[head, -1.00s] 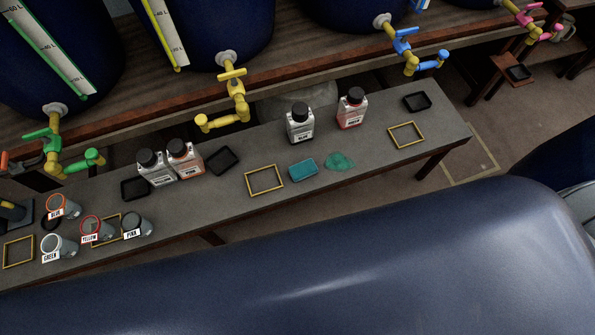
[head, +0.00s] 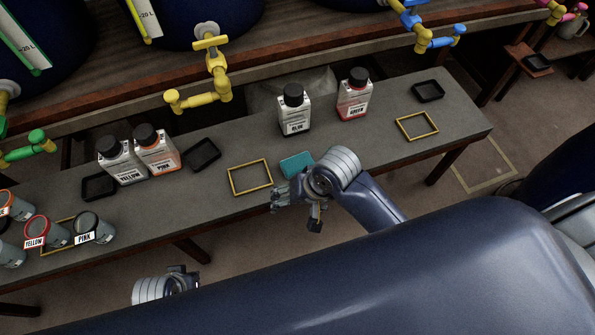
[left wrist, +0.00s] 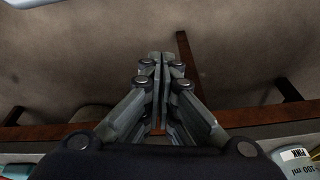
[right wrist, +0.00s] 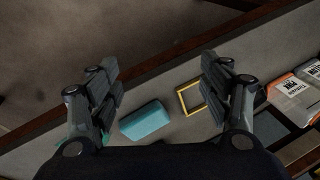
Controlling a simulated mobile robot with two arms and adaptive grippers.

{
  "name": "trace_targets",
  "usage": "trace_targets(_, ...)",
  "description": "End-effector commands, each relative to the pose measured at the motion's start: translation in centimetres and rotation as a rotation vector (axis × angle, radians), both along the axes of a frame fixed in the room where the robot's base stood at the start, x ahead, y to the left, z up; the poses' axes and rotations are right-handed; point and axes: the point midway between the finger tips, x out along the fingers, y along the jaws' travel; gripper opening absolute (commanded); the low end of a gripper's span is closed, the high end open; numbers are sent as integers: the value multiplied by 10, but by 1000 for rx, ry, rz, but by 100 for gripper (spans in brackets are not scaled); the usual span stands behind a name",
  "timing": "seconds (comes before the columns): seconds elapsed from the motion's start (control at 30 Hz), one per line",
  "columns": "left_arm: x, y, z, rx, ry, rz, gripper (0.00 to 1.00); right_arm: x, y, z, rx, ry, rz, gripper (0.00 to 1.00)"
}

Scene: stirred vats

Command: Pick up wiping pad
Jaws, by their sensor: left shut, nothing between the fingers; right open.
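The wiping pad, a teal block (head: 297,163), lies flat on the grey bench, partly covered by my right arm in the head view. It shows whole in the right wrist view (right wrist: 145,121), between and below the spread fingers. My right gripper (head: 296,208) is open and empty at the bench's front edge, just in front of the pad and apart from it. It also shows in the right wrist view (right wrist: 161,78). My left gripper (head: 184,280) is low at the bottom left, off the bench. In the left wrist view (left wrist: 160,62) its fingers are together and empty.
A yellow frame (head: 249,178) lies left of the pad. Blue (head: 294,112) and green (head: 354,95) labelled bottles stand behind it. Another yellow frame (head: 417,126) and a black tray (head: 428,91) lie right. Yellow and pink labelled bottles and several cups stand left. Vat taps overhang behind.

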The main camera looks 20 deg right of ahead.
Motion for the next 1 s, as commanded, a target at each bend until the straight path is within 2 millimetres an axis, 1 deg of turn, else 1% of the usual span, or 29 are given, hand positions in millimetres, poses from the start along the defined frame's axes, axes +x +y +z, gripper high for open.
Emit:
trace_targets(0.03,-2,0,-18,1,9,-1,0,13,6,1,13,24,-47,72)
trace_targets(0.1,-5,0,-39,2,18,-2,0,25,14,4,29,79,-134,72)
trace_targets(0.23,-14,1,-81,3,36,-5,0,51,16,8,23,182,-334,72)
trace_targets(0.33,-25,2,-113,5,50,-8,0,73,6,11,-6,250,-520,72)
trace_targets(0.4,-33,4,-134,5,59,-10,0,90,-5,16,-31,286,-663,72)
trace_targets(0.53,-49,6,-164,6,72,-13,0,116,-28,26,-69,325,-910,72)
trace_targets(0.63,-59,7,-179,7,78,-15,0,129,-42,33,-87,337,-1048,72)
trace_targets(0.77,-63,7,-187,7,79,-16,0,137,-52,37,-96,345,-1145,72)
trace_targets(0.87,-59,7,-185,6,74,-15,0,138,-53,30,-97,348,-1164,72)
trace_targets(1.0,-48,5,-173,5,65,-13,0,138,-53,8,-97,348,-1164,72)
